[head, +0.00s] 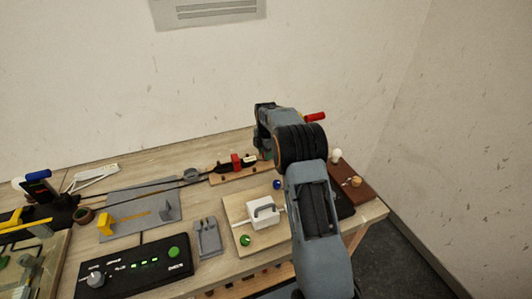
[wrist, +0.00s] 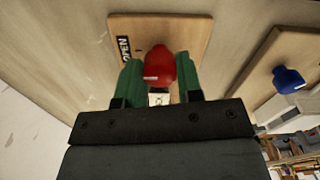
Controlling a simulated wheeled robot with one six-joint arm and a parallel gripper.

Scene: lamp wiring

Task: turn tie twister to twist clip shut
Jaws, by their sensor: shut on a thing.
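In the wrist view a red knob (wrist: 160,66), which looks like the tie twister, stands on a wooden board (wrist: 192,32) with an OPEN label. A white mark shows on its side. My gripper (wrist: 159,80) has its green fingers either side of the knob and is shut on it. A small pale part shows below the knob, between the fingers; I cannot make out the clip's state. In the head view my gripper (head: 267,155) is mostly hidden behind my arm, at the right end of the back board (head: 228,177). A red block (head: 236,161) and dark cable lie on that board.
A blue knob (head: 277,184) stands close in front, by a board with a white box (head: 263,211). It shows right of my gripper in the wrist view (wrist: 288,79). A grey plate (head: 150,200) and black control box (head: 135,267) lie left. The wall is close behind.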

